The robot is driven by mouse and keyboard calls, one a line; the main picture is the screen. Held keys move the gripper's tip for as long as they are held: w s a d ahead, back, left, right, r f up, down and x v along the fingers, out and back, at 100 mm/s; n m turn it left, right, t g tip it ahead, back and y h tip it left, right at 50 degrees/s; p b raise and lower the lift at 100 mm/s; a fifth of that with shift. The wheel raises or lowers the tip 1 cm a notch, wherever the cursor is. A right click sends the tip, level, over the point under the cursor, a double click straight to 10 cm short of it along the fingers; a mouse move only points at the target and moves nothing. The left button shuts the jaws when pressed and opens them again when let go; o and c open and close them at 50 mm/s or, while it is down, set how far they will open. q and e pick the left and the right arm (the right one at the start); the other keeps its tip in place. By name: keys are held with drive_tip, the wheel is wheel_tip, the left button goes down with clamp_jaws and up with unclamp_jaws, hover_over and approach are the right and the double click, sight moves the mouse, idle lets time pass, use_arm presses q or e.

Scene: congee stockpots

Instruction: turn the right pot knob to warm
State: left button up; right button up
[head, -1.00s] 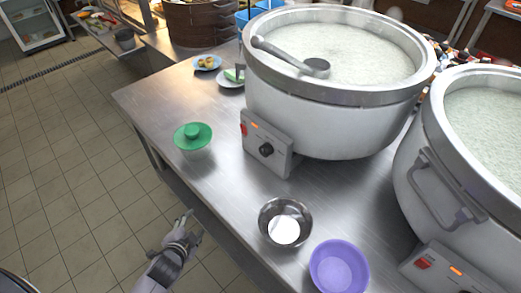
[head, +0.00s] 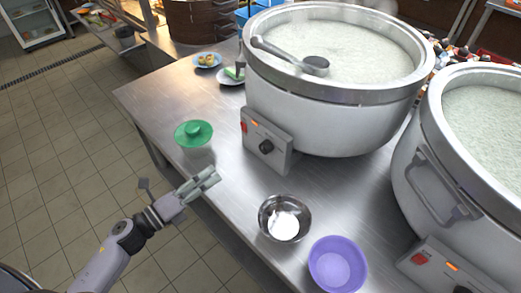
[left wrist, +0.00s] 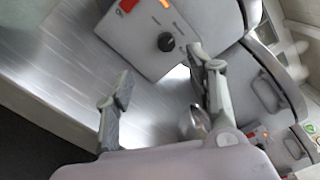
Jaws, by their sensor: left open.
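The right pot (head: 425,165) is a large steel stockpot of congee at the right edge of the head view. Its control box (head: 435,262) has a red switch and an orange light; its dark knob (head: 461,290) is mostly cut off at the bottom edge. The left pot (head: 330,125) has a similar box (head: 280,155) with a black knob (head: 266,146). My left gripper (head: 212,178) is open and empty near the table's front edge, apart from both knobs. In the left wrist view its fingers (left wrist: 160,74) stand open below a box with a black knob (left wrist: 166,42). Knob markings are unreadable.
A steel bowl (head: 285,218) and a purple bowl (head: 338,264) stand on the steel table (head: 225,150) before the pots. A ladle (head: 290,55) lies across the left pot. Small plates (head: 207,60) sit behind.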

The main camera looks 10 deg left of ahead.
sight(262, 150)
use_arm(q)
drive_tip(key=shift+s+d+f+m+g+h, duration=0.15)
drive_tip(key=shift+s+d+m+g+h, duration=0.2)
drive_tip(key=shift+m, duration=0.45)
drive_tip(key=p+x, duration=0.4)
drive_tip(key=x, duration=1.3)
drive_tip(key=shift+d, duration=0.2)
drive_tip(key=c, duration=1.1)
drive_tip(key=shift+c, duration=0.2)
